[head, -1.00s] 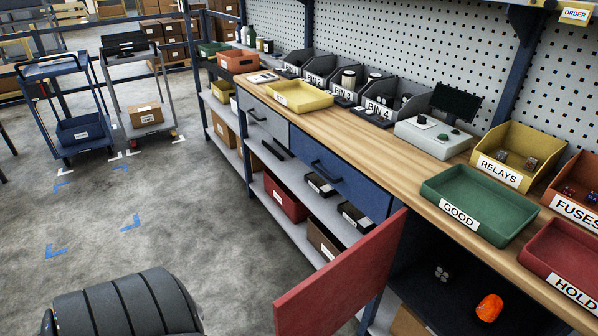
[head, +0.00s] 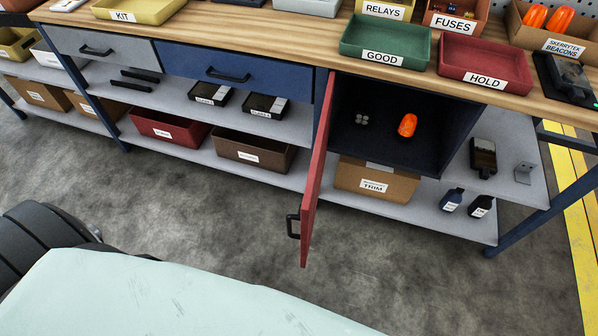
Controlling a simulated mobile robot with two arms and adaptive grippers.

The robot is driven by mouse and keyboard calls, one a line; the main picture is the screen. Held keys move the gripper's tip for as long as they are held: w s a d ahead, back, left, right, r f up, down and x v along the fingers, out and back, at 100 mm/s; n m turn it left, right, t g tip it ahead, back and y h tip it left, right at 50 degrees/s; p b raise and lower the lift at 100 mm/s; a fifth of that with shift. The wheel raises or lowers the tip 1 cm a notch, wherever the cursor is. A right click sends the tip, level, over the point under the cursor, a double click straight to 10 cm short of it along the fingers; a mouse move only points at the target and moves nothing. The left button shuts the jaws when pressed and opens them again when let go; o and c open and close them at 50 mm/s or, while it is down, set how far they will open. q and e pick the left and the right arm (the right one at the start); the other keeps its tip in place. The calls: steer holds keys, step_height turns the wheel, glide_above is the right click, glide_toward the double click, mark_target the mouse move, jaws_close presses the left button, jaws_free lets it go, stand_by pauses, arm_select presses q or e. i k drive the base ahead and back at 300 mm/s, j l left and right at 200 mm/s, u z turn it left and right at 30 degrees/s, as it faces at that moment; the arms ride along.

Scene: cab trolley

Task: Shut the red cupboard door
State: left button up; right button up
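The red cupboard door (head: 318,175) stands wide open in the head view, swung out from the workbench toward me. Its hinge edge is at the left side of the cupboard opening. A black handle (head: 293,227) is on its left-facing side, near the free edge. The dark cupboard (head: 385,95) under the bench top shows its inside, with an orange beacon (head: 407,125) and several small grey round parts (head: 362,119) in it. Neither gripper is in view.
Open floor (head: 220,225) lies before the bench. A cardboard TRIM box (head: 375,182) sits on the lower shelf below the cupboard. Green GOOD (head: 385,42) and red HOLD (head: 485,65) trays stand on the bench top. The blue drawer (head: 235,73) left of the cupboard is closed.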

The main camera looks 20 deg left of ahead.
mark_target(308, 211)
steer(key=i+j, duration=0.15)
steer(key=j, duration=0.15)
steer(key=i+j+z, duration=0.15)
steer(key=j, duration=0.2)
steer(key=i+j, duration=0.1)
steer(key=j, duration=0.2)
steer(key=i+j+z, duration=0.15)
steer(key=j, duration=0.2)
steer(key=k, duration=0.05)
